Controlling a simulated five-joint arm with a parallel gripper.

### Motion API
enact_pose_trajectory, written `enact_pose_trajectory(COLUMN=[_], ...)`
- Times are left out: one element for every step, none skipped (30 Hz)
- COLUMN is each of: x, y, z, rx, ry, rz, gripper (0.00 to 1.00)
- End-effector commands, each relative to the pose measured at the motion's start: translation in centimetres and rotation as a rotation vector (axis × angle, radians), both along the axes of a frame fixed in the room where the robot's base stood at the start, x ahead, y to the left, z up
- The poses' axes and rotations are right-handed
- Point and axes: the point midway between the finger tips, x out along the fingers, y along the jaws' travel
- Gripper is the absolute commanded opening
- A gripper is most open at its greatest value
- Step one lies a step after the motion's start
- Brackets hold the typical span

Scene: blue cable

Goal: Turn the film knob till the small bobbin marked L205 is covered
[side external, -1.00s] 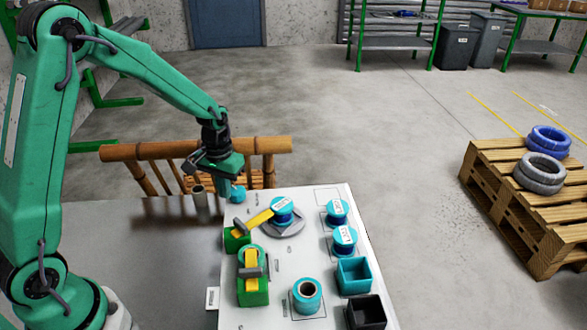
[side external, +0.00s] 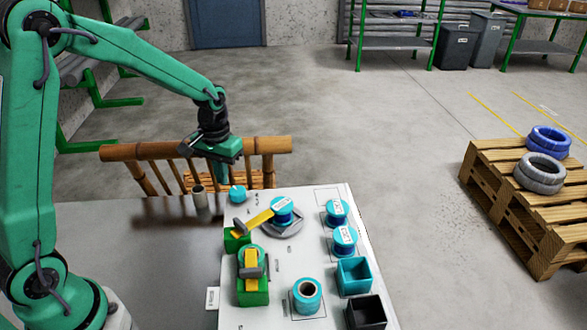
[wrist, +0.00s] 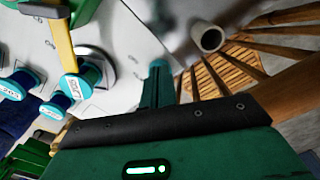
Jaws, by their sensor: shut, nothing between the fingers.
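A small teal knob (side external: 238,194) stands at the far left corner of the white board (side external: 310,200). My gripper (side external: 222,174) is shut and empty, above the knob and slightly left of it, apart from it. Its teal finger also shows in the wrist view (wrist: 155,85), where I cannot make out the knob. A labelled blue bobbin (side external: 281,212) sits on a grey disc, and a yellow strip (side external: 259,219) runs to it from a green block. Two more labelled bobbins (side external: 337,213) (side external: 345,242) stand uncovered at the right. The labels are too small to read surely.
A grey tube (side external: 200,197) stands left of the knob, with a bamboo rail (side external: 270,146) behind. A second green block (side external: 253,290), a teal spool (side external: 306,296), a teal box (side external: 354,276) and a black box (side external: 366,312) occupy the board's near part.

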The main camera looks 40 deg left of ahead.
Motion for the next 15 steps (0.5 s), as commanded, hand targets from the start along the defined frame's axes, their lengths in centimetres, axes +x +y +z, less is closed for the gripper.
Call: enact_pose_trajectory(x=[-0.01,-0.01,-0.01,-0.01,-0.01,-0.01,-0.01,0.00,0.00,0.04,0.07,0.09,0.14,0.16,0.23], y=[0.00,0.00,0.00,0.00,-0.01,-0.02,-0.03,-0.05,-0.08,-0.10,-0.13,-0.17,-0.21,-0.25,-0.30], z=[-0.02,-0.02,-0.02,-0.02,-0.03,-0.04,-0.05,-0.08,-0.11,-0.12,-0.11,-0.15,-0.16,-0.18,-0.16], rx=[0.000,0.000,0.000,0.000,0.001,0.001,0.001,0.003,0.004,0.005,0.006,0.009,0.011,0.013,0.017], ry=[0.000,0.000,0.000,-0.001,-0.003,-0.008,-0.013,-0.022,-0.034,-0.047,-0.062,-0.085,-0.104,-0.124,-0.153], rz=[0.000,0.000,0.000,0.000,-0.001,-0.001,-0.002,-0.003,-0.005,-0.007,-0.009,-0.012,-0.014,-0.017,-0.020], gripper=[0.00,0.02,0.10,0.16,0.22,0.29,0.35,0.41,0.49,0.55,0.61,0.62,0.62,0.62,0.62])
